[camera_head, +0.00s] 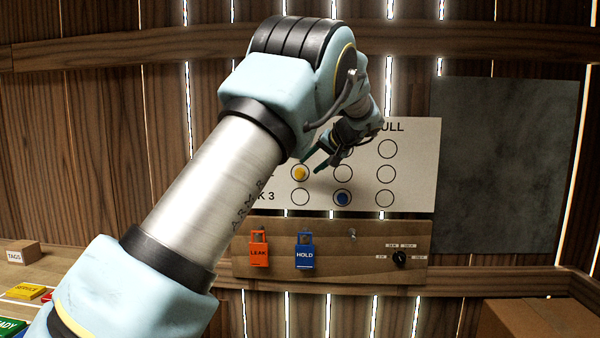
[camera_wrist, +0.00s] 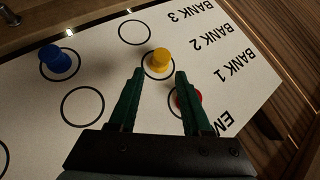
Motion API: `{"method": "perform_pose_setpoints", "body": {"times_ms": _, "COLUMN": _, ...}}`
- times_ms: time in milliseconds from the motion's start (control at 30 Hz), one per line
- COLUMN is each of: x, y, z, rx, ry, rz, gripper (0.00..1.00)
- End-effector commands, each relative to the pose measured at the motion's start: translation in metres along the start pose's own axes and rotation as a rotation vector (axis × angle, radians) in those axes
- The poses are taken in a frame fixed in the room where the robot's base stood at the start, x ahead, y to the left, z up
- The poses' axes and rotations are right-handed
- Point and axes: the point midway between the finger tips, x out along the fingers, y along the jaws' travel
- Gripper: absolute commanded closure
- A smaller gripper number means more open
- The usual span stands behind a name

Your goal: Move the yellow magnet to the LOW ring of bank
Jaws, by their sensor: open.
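The yellow magnet (camera_head: 300,173) sits in the leftmost ring of the middle row on the white board (camera_head: 420,165). In the wrist view the yellow magnet (camera_wrist: 160,57) is in the BANK 2 ring of the EMPTY column. My gripper (camera_head: 314,162) is open and empty in front of the board. In the wrist view my gripper (camera_wrist: 159,74) has its fingertips on either side of the line to the yellow magnet, which shows just beyond them. The middle ring of BANK 2 (camera_wrist: 82,105) is bare in the wrist view. My arm hides part of the board's labels and upper rings.
A blue magnet (camera_head: 342,198) sits in the middle ring of BANK 3. A red magnet (camera_wrist: 180,99) is in the BANK 1 EMPTY ring, partly behind a finger. Below the board, a wooden panel (camera_head: 340,268) carries an orange LEAK tag (camera_head: 259,250), a blue HOLD tag (camera_head: 305,253) and a black knob (camera_head: 399,257).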

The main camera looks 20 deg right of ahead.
Motion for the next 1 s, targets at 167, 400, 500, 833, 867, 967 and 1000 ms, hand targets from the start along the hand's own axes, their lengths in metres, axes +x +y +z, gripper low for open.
{"method": "perform_pose_setpoints", "body": {"times_ms": 167, "x": 0.013, "y": -0.002, "z": 0.000, "rx": 0.000, "ry": -0.003, "rz": -0.001, "gripper": 0.51}}
{"method": "perform_pose_setpoints", "body": {"times_ms": 400, "x": 0.047, "y": 0.000, "z": 0.002, "rx": 0.001, "ry": -0.002, "rz": 0.000, "gripper": 0.51}}
{"method": "perform_pose_setpoints", "body": {"times_ms": 500, "x": 0.054, "y": 0.001, "z": 0.003, "rx": 0.000, "ry": -0.001, "rz": 0.001, "gripper": 0.51}}
{"method": "perform_pose_setpoints", "body": {"times_ms": 833, "x": 0.056, "y": 0.002, "z": 0.004, "rx": -0.001, "ry": 0.000, "rz": 0.002, "gripper": 0.61}}
{"method": "perform_pose_setpoints", "body": {"times_ms": 867, "x": 0.056, "y": 0.002, "z": 0.004, "rx": -0.001, "ry": 0.000, "rz": 0.002, "gripper": 0.65}}
{"method": "perform_pose_setpoints", "body": {"times_ms": 967, "x": 0.056, "y": 0.002, "z": 0.003, "rx": -0.001, "ry": 0.000, "rz": 0.002, "gripper": 0.76}}
{"method": "perform_pose_setpoints", "body": {"times_ms": 1000, "x": 0.056, "y": 0.002, "z": 0.003, "rx": -0.001, "ry": 0.000, "rz": 0.002, "gripper": 0.81}}
